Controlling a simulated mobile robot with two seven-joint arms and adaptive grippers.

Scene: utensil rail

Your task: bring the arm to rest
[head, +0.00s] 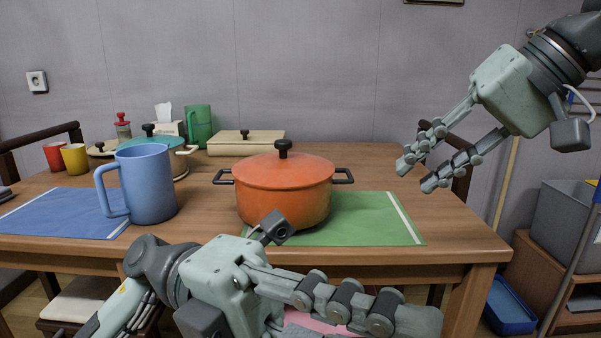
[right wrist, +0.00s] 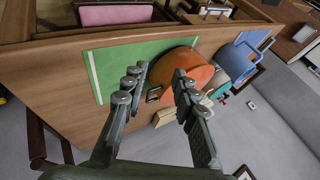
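My right gripper (head: 415,176) is raised at the right, above and beyond the table's right end. Its two fingers are apart with nothing between them; the right wrist view also shows this gap (right wrist: 158,74). My left gripper (head: 418,322) is low in front of the table's front edge, its fingers pointing right. One finger shows, the other is mostly hidden, so its opening is unclear. The orange lidded pot (head: 284,192) stands on the green mat (head: 378,222), apart from my right gripper. It also shows in the right wrist view (right wrist: 188,66), behind the fingers.
Behind are a teal pot (head: 160,145), a cream lidded dish (head: 245,144), a green mug (head: 198,125) and small cups. A chair (head: 460,180) stands at the table's right end, and a grey bin (head: 566,215) farther right.

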